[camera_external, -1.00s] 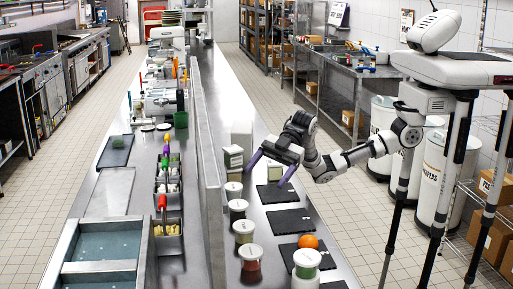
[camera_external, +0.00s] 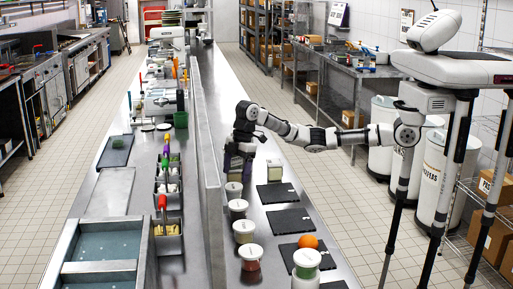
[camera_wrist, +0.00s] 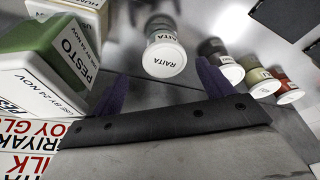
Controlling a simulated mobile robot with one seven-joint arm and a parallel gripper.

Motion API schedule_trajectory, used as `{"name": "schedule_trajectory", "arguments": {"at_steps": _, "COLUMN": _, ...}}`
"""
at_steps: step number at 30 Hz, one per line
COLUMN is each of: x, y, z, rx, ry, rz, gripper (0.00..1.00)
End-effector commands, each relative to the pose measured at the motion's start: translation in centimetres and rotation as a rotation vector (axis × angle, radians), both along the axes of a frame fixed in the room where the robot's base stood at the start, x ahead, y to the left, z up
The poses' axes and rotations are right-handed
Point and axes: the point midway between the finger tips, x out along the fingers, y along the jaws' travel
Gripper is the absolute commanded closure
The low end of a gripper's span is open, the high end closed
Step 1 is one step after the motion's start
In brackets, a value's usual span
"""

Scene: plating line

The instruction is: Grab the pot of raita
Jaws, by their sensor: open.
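The pot of raita (camera_wrist: 165,60) has a white lid marked RAITA. It stands upright in the wrist view, ahead of my gripper (camera_wrist: 161,70) and between the lines of its two purple fingers. The fingers are apart with nothing held. In the external view the pot (camera_external: 233,191) is the farthest of a row of lidded pots on the steel counter. My gripper (camera_external: 236,170) points down just above and behind it there. The gap between fingers and pot is hard to judge.
A green-and-white pesto carton (camera_wrist: 55,60) stands close by the left finger. Dark (camera_wrist: 222,62), olive (camera_wrist: 262,82) and red (camera_wrist: 286,88) pots line up to the right. Black mats (camera_external: 290,220) and an orange (camera_external: 308,241) lie along the counter, beside a steel partition (camera_external: 207,170).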

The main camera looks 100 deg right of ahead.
Motion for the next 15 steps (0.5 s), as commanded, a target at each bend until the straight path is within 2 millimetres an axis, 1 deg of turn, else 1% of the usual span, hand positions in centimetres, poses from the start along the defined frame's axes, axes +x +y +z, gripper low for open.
{"name": "schedule_trajectory", "arguments": {"at_steps": 7, "x": 0.4, "y": 0.5, "z": -1.6, "rx": 0.0, "ry": 0.001, "rz": 0.0, "gripper": 0.2}}
{"name": "schedule_trajectory", "arguments": {"at_steps": 11, "x": 0.9, "y": 1.3, "z": -3.4, "rx": -0.001, "ry": 0.001, "rz": 0.0, "gripper": 0.2}}
{"name": "schedule_trajectory", "arguments": {"at_steps": 12, "x": 1.0, "y": 1.3, "z": -4.2, "rx": -0.001, "ry": 0.002, "rz": -0.001, "gripper": 0.2}}
{"name": "schedule_trajectory", "arguments": {"at_steps": 15, "x": 1.3, "y": 1.5, "z": -5.2, "rx": -0.001, "ry": 0.001, "rz": 0.0, "gripper": 0.2}}
